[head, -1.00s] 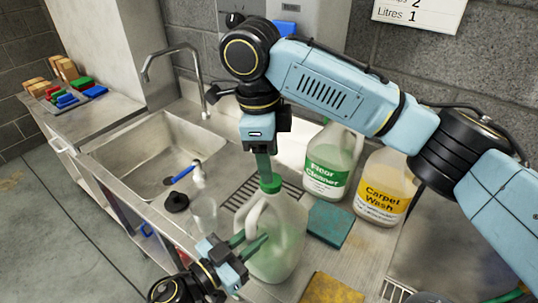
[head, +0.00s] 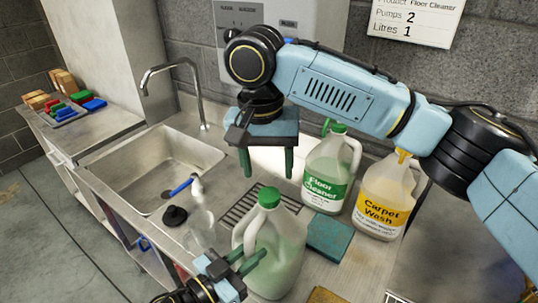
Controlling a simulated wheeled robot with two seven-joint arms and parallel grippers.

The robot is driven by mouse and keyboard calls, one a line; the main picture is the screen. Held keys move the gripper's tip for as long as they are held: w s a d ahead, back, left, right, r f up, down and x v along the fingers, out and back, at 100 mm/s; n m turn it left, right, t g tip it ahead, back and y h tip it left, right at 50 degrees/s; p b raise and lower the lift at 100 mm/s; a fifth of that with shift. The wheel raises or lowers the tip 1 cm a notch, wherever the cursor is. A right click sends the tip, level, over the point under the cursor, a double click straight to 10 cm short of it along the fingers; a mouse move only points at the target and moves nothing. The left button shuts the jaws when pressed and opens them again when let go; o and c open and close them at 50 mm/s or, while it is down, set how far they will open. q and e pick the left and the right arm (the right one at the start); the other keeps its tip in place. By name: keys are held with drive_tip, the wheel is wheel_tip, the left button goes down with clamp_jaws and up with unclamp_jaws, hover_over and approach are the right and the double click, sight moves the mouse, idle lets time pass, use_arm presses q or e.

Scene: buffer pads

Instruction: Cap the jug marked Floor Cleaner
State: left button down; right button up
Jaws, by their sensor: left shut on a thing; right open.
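A pale, translucent jug (head: 284,250) stands at the front of the counter with a green cap (head: 269,197) seated on its neck; its label does not show. My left gripper (head: 250,262) is shut on this jug from the lower left. My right gripper (head: 268,165) is open and empty, its fingers apart just above the green cap. The jug labelled Floor Cleaner (head: 343,165) stands behind to the right, with a green top (head: 338,127) partly behind my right arm.
A Carpet Wash jug (head: 380,209) with a yellow top stands at the right. A teal pad (head: 329,232) and a drain grate (head: 240,205) lie on the counter. A clear bottle with a blue trigger (head: 181,188) and a black round piece (head: 174,216) are beside the sink (head: 150,170).

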sight(269, 193)
drive_tip(key=n, duration=0.5)
drive_tip(key=shift+r+n, duration=0.25)
drive_tip(key=shift+n, duration=0.15)
drive_tip(key=n, duration=0.3)
drive_tip(key=shift+r, duration=0.1)
drive_tip(key=n, duration=0.4)
drive_tip(key=shift+r, duration=0.15)
drive_tip(key=n, duration=0.7)
drive_tip(key=shift+d+r+y, duration=0.1)
drive_tip(key=shift+r+y, duration=0.15)
drive_tip(key=shift+y, duration=0.05)
drive_tip(key=n, duration=0.6)
drive_tip(key=shift+s+r, duration=0.1)
drive_tip(key=shift+r, duration=0.05)
drive_tip(key=shift+f, duration=4)
